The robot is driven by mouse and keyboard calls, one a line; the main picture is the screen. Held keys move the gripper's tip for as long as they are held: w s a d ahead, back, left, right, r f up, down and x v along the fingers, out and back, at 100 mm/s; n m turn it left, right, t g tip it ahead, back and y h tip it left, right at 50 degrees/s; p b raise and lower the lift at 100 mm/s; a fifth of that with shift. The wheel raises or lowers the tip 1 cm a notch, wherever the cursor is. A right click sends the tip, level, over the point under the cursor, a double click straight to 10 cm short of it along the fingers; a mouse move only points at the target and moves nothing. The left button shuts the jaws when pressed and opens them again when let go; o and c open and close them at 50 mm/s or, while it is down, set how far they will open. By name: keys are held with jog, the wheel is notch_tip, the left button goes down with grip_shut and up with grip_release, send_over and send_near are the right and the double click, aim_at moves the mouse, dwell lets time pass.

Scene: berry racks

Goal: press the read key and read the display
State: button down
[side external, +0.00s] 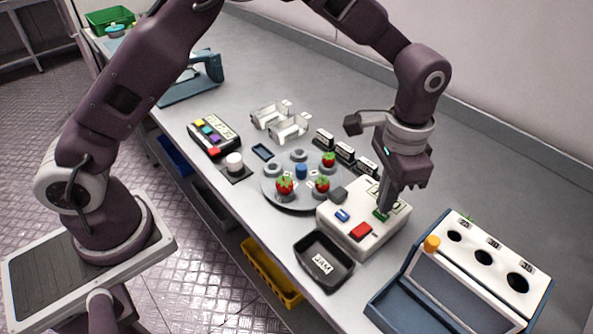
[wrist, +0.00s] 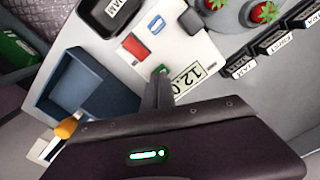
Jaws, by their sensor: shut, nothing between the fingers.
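A white instrument box (side external: 338,222) stands on the bench, with a red key (side external: 361,231), a blue part (side external: 342,215), a dark grey block (side external: 338,194) and a green key (side external: 380,215). My gripper (side external: 384,208) is shut and empty, pointing down with its tips at the green key, which they partly cover. In the wrist view the green key (wrist: 162,70) shows just beyond the fingertips (wrist: 158,80). The display (wrist: 188,80) beside them shows "12." and a digit partly cut off, perhaps 0. No key label is legible, and contact is unclear.
A black tray (side external: 325,277) labelled JAM lies in front of the box. A blue stand with a white holed top (side external: 500,248) and an orange knob (side external: 432,243) is at right. A round grey plate (side external: 271,193) with strawberries and several black labelled blocks (side external: 345,152) are behind left.

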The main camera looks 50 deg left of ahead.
jog(key=shift+f, duration=0.95)
dwell(0.4)
notch_tip(320, 180, up, 8)
dwell(0.7)
